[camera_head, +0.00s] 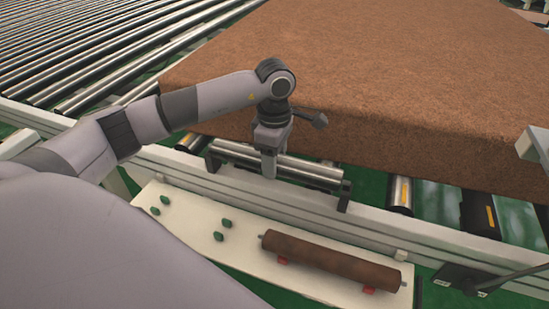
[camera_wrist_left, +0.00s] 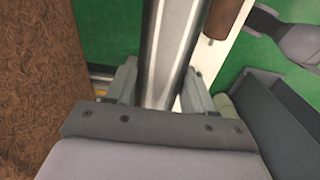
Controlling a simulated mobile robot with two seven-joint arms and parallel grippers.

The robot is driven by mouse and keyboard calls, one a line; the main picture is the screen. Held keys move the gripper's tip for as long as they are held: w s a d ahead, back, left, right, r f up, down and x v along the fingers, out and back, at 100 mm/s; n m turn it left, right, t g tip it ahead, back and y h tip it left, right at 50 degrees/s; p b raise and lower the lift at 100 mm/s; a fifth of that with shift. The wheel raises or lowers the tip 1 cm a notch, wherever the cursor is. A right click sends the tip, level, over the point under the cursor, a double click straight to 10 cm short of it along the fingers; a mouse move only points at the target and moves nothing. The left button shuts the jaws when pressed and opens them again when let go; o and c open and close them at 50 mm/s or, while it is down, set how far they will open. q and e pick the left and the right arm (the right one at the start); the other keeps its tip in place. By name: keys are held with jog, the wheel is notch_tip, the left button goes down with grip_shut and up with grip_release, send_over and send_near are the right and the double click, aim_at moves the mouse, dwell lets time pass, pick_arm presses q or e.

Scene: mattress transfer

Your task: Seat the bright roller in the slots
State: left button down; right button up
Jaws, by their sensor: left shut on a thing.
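The bright roller (camera_head: 308,169) is a shiny metal cylinder at the near edge of the conveyor, between two dark end brackets with slots (camera_head: 212,160). My left gripper (camera_head: 268,166) is shut on its middle from above. In the left wrist view the bright roller (camera_wrist_left: 170,45) runs between the two fingers. The roller lies nearly in line with the brackets; I cannot tell whether its ends rest in the slots. My right gripper is not in view.
A large brown mattress (camera_head: 360,70) lies just behind the roller. A rusty roller (camera_head: 330,262) rests on red supports on a white board (camera_head: 190,235) in front; the green pegs (camera_head: 219,236) beside it are empty. More conveyor rollers (camera_head: 70,50) fill the back left.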

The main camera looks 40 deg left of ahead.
pick_arm(q)
jog(key=shift+f+b, duration=1.25)
jog(key=shift+f, duration=0.25)
jog(key=shift+c, duration=1.7)
grip_release()
notch_tip(320, 180, up, 7)
jog(key=shift+r, duration=0.15)
